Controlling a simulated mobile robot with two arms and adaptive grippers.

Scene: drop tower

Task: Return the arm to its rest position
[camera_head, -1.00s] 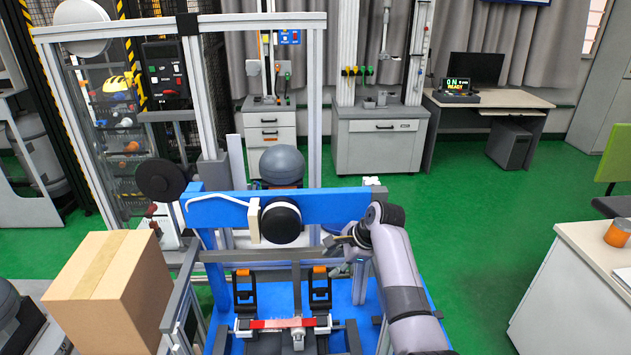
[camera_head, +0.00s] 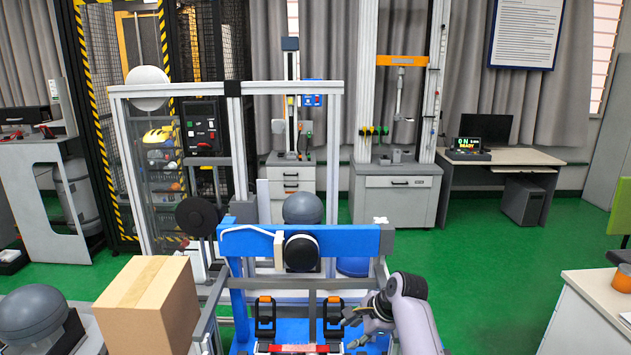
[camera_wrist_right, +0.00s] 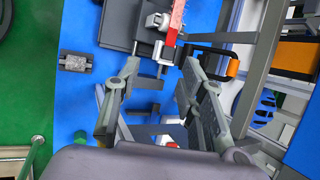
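My right arm (camera_head: 413,310) comes in from the lower right of the head view, in front of the blue drop-tower rig (camera_head: 345,241). My right gripper (camera_head: 352,331) is low, below the rig's blue crossbeam and beside the black clamps with orange tips. In the right wrist view my right gripper (camera_wrist_right: 160,70) has its two fingers spread apart, with nothing held between them. A red bar (camera_wrist_right: 174,25) of the fixture lies beyond the fingertips. My left gripper is in neither view.
A cardboard box (camera_head: 150,310) stands left of the rig. A dark grey dome (camera_head: 35,313) sits at the far left. A white counter (camera_head: 592,305) with an orange can (camera_head: 622,276) is at the right. Green floor between rig and counter is clear.

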